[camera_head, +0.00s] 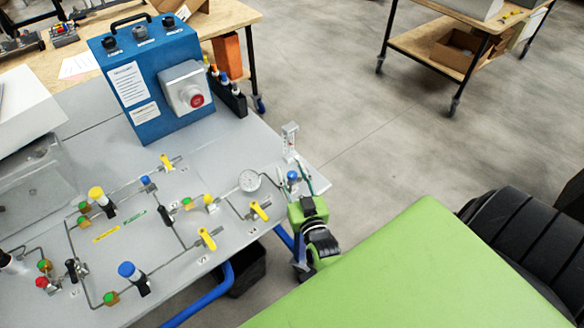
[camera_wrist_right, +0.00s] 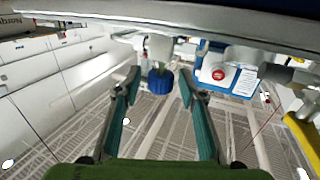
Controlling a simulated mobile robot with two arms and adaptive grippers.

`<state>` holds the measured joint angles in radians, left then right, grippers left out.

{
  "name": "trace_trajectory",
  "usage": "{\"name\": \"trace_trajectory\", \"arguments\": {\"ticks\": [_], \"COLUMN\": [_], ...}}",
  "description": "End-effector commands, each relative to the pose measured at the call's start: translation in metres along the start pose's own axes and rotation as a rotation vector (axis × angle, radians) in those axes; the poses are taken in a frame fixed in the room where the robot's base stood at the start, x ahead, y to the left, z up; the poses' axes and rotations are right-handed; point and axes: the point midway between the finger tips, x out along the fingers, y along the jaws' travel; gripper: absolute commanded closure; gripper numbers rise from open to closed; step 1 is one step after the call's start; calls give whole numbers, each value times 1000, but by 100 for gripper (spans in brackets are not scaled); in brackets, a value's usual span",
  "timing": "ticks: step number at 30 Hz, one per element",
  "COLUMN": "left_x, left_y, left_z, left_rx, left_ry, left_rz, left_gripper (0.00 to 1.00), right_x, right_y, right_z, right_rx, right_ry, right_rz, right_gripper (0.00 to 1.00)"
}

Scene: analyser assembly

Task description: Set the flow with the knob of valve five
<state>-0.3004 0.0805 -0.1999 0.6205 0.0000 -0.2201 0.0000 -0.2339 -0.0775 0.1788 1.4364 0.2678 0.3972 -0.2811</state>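A small blue knob (camera_head: 292,177) sits at the right end of the panel's tubing, below a clear upright flow meter (camera_head: 290,140). The valve number there is too small to read. My green right gripper (camera_head: 294,183) is at the panel's right edge with its fingers around the knob's place. In the right wrist view the ridged blue knob (camera_wrist_right: 160,83) stands between the tips of my open right gripper (camera_wrist_right: 159,88). Gaps show on both sides, so neither finger appears to touch it. My left gripper is not in view.
The grey panel table (camera_head: 235,260) carries a round gauge (camera_head: 249,181), yellow-handled valves (camera_head: 260,211) and a blue-capped valve (camera_head: 128,271). A blue control box (camera_head: 150,75) with a red button stands behind. Open floor (camera_head: 370,140) lies to the right.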

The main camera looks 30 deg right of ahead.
Motion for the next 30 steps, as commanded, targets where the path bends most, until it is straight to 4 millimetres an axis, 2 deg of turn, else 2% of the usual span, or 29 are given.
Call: {"name": "trace_trajectory", "arguments": {"ticks": [11,14,24,30], "left_x": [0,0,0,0], "left_y": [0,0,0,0], "left_z": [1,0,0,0], "left_rx": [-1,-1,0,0], "left_ry": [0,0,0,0], "left_rz": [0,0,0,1], "left_gripper": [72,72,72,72], "right_x": [-6,-19,-90,-115], "right_y": [0,0,0,0], "right_z": [2,2,2,1], "right_rx": [0,0,-1,0], "right_ry": [-4,-5,-5,-2], "right_rz": [-1,-2,-1,-1], "right_gripper": [63,63,63,63]}}
